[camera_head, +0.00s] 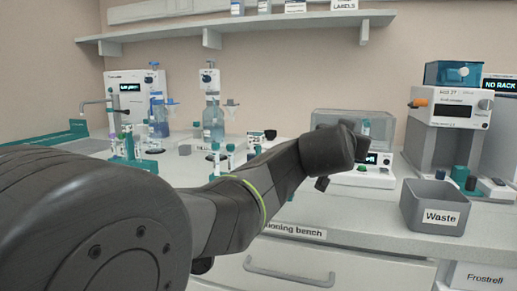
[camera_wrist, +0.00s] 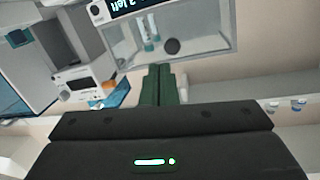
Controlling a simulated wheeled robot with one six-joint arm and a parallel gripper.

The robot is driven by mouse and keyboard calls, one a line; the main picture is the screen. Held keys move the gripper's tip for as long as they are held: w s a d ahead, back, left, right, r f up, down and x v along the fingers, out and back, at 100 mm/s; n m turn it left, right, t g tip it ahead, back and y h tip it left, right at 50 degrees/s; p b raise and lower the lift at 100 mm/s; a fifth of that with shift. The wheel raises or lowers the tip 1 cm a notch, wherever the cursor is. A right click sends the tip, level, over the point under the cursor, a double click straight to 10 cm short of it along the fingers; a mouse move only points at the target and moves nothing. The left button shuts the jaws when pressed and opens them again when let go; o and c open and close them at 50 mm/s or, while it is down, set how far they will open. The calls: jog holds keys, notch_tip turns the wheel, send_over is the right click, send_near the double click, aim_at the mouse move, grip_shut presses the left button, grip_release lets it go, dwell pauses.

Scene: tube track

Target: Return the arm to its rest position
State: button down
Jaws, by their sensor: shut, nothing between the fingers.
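My arm reaches from the lower left across the front of the bench in the head view. Its wrist end is raised above the bench, in front of the glass-fronted box. My gripper (camera_wrist: 158,85) shows in the wrist view with its two dark green fingers together and nothing between them. In the head view the wrist hides most of the gripper. The fingers appear clear of every surface.
A grey waste bin (camera_head: 436,207) stands right of my wrist on the bench (camera_head: 370,222). The glass-fronted box (camera_head: 352,127) is behind the wrist. Racks and bottles (camera_head: 213,122) stand at left. A drawer handle (camera_head: 288,272) juts out below. A wall shelf (camera_head: 240,25) runs above.

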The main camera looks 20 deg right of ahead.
jog(key=p, duration=0.4)
send_near(352, 119)
jog(key=w+d+r, duration=0.1)
jog(key=d+r, duration=0.1)
jog(key=d, duration=0.1)
jog(key=shift+w+d+f+b, duration=0.1)
jog(key=shift+w+f+b, duration=0.2)
jog(key=shift+f+b, duration=0.2)
jog(key=shift+w+d+f+b, duration=0.15)
jog(key=shift+w+f+b, duration=0.25)
jog(key=shift+f, duration=0.15)
jog(key=shift+s+a, duration=0.1)
